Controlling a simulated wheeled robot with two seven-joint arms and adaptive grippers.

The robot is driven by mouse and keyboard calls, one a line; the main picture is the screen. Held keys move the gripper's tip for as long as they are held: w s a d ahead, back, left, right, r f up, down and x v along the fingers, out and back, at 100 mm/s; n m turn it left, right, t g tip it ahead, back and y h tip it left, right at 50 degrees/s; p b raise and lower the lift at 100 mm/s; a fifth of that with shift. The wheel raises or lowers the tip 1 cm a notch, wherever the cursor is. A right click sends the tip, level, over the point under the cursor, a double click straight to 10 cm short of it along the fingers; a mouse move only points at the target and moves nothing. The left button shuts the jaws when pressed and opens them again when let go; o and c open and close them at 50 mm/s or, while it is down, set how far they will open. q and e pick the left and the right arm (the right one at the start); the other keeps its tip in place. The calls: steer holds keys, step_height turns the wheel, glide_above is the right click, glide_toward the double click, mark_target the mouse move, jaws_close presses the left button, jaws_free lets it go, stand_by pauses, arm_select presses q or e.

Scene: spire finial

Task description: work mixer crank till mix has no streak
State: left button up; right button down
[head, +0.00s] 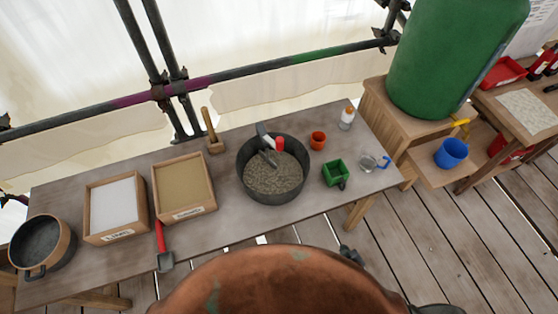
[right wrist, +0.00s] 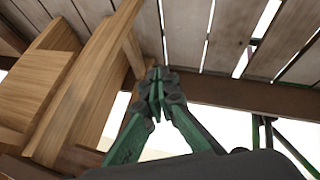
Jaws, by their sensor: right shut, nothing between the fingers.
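The mixer is a dark round tub (head: 245,181) on the table. The mix (head: 274,178) inside is grey-brown and speckled; at this size I cannot tell whether any streak shows. The crank (head: 264,135) has a grey arm over the tub's back part and an upright red handle (head: 279,144). My right gripper (head: 351,256) is low in the head view, in front of the table and well apart from the crank. In the right wrist view its dark, green-sided fingers (right wrist: 160,82) are shut and empty. My left gripper is not in view.
A green barrel (head: 455,55) stands right.

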steer(key=w+a+r+n+t, duration=0.15)
steer(key=w+r, duration=0.25)
steer(key=r, duration=0.4)
steer(key=w+a+r+n+t+b, duration=0.15)
steer(key=w+r, duration=0.25)
steer(key=r, duration=0.4)
steer(key=w+a+r+n+t, duration=0.1)
steer(key=w+r+t, duration=0.25)
steer(key=r, duration=0.45)
steer(key=w+a+r+n+t+y, duration=0.1)
steer(key=a+r+n+y, duration=0.5)
steer(key=a, duration=0.6)
steer(key=w+a+r+n+t+y, duration=0.1)
steer(key=a+r+n+y, duration=0.2)
steer(key=a+r+n, duration=0.65)
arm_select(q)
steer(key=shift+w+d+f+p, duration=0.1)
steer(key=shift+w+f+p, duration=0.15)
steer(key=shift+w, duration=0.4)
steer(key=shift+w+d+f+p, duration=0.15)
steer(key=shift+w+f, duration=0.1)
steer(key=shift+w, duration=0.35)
arm_select(e)
steer(key=w+a+f+m, duration=0.2)
steer(key=w+a, duration=0.1)
steer(key=w, duration=0.8)
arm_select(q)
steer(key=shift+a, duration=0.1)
arm_select(e)
steer(key=shift+d, duration=0.1)
